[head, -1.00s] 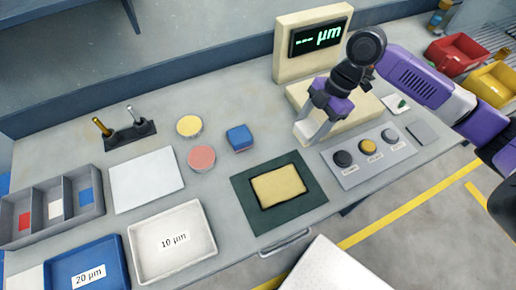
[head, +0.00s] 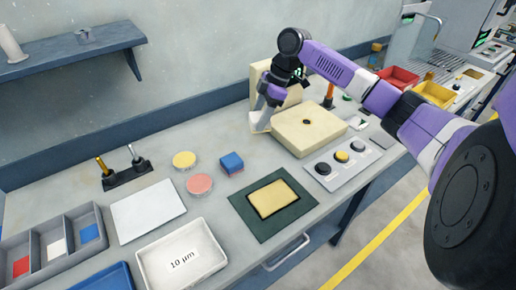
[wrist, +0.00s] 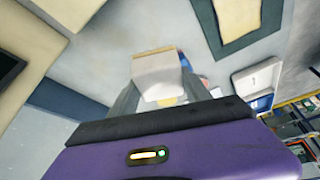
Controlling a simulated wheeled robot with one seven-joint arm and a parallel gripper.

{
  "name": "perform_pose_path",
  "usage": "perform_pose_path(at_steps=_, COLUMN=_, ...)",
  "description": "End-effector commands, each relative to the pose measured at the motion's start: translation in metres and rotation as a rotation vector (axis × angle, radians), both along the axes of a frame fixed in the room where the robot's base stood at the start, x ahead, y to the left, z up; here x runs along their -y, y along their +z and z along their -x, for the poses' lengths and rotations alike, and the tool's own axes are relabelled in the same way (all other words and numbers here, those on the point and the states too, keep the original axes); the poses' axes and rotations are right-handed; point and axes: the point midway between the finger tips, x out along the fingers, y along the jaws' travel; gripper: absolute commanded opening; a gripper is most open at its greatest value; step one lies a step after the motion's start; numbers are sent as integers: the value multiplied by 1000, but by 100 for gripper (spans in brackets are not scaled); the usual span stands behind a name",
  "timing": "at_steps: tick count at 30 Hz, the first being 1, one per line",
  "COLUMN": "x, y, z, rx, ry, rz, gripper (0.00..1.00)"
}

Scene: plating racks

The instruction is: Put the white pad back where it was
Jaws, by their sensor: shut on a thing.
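My gripper (head: 264,108) is shut on the white pad (head: 260,123), a pale block, just left of the cream gauge stand. In the wrist view the pad (wrist: 158,78) sits between my fingertips, with a tan band along its upper edge. I cannot tell its height over the bench. A three-part grey tray (head: 96,212) at the left holds red, white and blue flat pieces, one per compartment. A blue block (head: 231,162) stands mid-bench beside the yellow disc (head: 184,160) and pink disc (head: 200,184).
A white board (head: 148,209), a 10 µm tray (head: 210,235) and a green mat (head: 240,204) with a yellow pad (head: 271,198) lie along the bench. The gauge stand (head: 308,132) and a button panel (head: 343,162) are right. Bare bench lies behind the blue block.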

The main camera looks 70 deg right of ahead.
Motion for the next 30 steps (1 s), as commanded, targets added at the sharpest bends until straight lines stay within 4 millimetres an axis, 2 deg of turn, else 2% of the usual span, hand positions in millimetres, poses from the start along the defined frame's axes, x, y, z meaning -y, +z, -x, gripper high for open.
perform_pose_path(at_steps=3, x=-1, y=-29, z=0, rx=0, ry=-3, rz=-5, gripper=18)
perform_pose_path(at_steps=9, x=-1, y=-70, z=0, rx=-1, ry=-1, rz=-3, gripper=18)
perform_pose_path(at_steps=19, x=-1, y=-96, z=0, rx=-1, ry=0, rz=-1, gripper=18)
perform_pose_path(at_steps=25, x=-1, y=-124, z=0, rx=-1, ry=-1, rz=-3, gripper=18)
perform_pose_path(at_steps=30, x=0, y=-129, z=0, rx=0, ry=1, rz=0, gripper=18)
